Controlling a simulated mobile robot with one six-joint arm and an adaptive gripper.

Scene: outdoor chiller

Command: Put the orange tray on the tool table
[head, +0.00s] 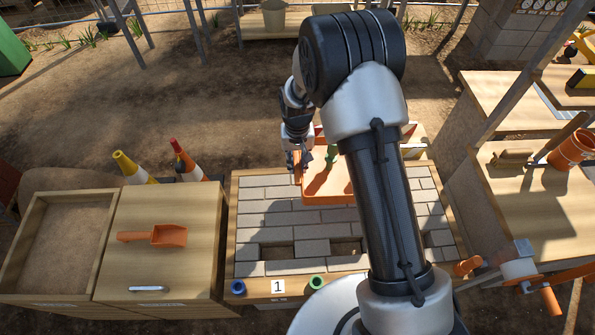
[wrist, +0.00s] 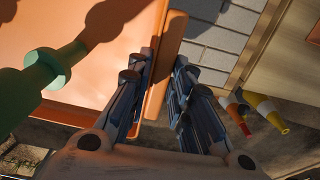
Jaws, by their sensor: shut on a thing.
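The orange tray (head: 325,190) is at the back of the grey brick-topped bench (head: 270,208), partly hidden behind my arm. A green knobbed object (head: 331,155) is in the tray and shows large in the wrist view (wrist: 42,72). My gripper (head: 298,165) is at the tray's left wall. In the wrist view my gripper (wrist: 160,88) has its fingers on either side of the tray's rim (wrist: 168,58), shut on it. I cannot tell whether the tray touches the bricks. Which surface is the tool table is not clear.
An orange scoop (head: 160,236) lies on the wooden top at left, beside a sand box (head: 58,240). Two cones (head: 185,160) stand behind. At right, a wooden table (head: 535,205) carries an orange pot (head: 572,150). The brick top has gaps near its front.

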